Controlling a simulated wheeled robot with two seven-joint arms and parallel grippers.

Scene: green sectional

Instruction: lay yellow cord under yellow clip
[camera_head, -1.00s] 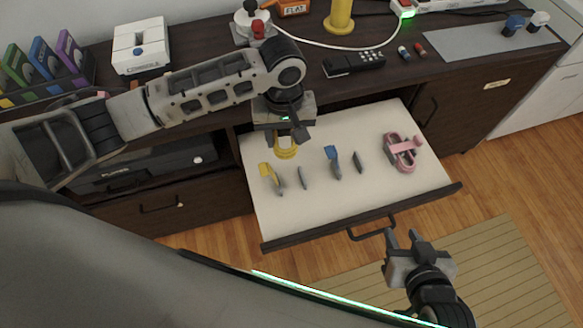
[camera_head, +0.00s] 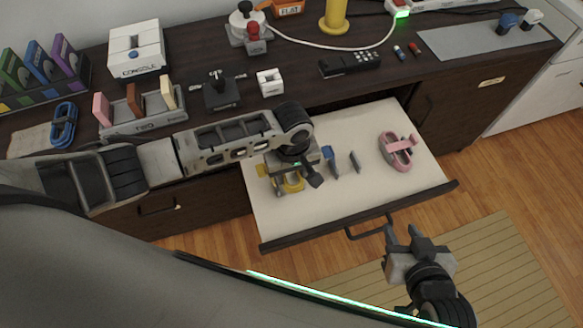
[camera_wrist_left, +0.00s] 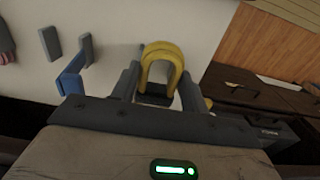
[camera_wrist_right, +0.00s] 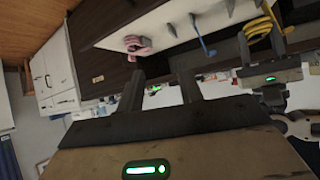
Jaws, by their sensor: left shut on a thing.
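My left gripper (camera_head: 292,178) is shut on the looped yellow cord (camera_head: 293,186), over the left part of the open drawer. In the left wrist view the cord (camera_wrist_left: 162,60) arches up between the two fingers. The yellow clip (camera_head: 262,170) shows just left of the cord in the head view, mostly hidden by my gripper; I cannot tell whether cord and clip touch. The cord also shows in the right wrist view (camera_wrist_right: 258,28). My right gripper (camera_head: 402,236) is open and empty, in front of the drawer's front edge.
The white-floored drawer (camera_head: 330,205) also holds a blue clip (camera_head: 329,157), a grey post (camera_head: 355,161) and a pink cord bundle (camera_head: 398,148) at right. A blue cord (camera_head: 64,124) lies on the dark cabinet top. The drawer's front middle is clear.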

